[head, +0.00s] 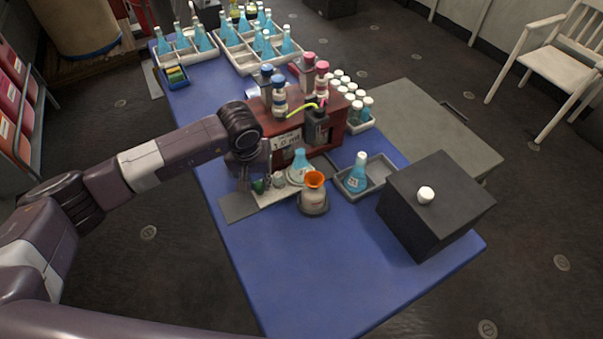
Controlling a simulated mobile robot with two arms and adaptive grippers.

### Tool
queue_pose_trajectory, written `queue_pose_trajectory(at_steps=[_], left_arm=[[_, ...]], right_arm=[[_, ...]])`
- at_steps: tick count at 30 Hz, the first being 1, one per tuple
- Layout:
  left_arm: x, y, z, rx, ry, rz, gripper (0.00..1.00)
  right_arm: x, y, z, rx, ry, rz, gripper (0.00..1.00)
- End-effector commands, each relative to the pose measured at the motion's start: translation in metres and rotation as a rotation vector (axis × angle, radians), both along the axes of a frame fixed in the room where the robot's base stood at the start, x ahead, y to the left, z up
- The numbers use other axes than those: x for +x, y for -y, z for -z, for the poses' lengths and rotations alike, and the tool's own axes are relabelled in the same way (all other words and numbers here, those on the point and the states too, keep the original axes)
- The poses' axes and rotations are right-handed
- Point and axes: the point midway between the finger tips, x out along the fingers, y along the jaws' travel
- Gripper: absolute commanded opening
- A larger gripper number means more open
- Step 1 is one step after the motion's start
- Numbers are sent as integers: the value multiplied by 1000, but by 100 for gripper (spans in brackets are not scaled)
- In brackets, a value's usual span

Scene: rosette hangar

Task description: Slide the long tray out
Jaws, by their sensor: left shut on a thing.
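A long, flat, pale tray (281,192) sticks out from the front foot of a dark red machine (349,119) on the blue table. A grey plate (237,207) lies flat under this end. My right gripper is not in view.
To the right are a grey tray (378,169) with a blue flask and a black box (437,205). Flask trays (243,60) fill the far end. The near blue tabletop (300,275) is clear.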

Motion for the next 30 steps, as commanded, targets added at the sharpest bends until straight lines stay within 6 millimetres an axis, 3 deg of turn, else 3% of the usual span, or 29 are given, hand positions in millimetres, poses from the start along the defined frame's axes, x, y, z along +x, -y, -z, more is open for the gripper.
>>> queue_pose_trajectory(at_steps=[30], left_arm=[[-29,-44,1,3,-2,-1,7]], right_arm=[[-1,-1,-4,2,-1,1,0]])
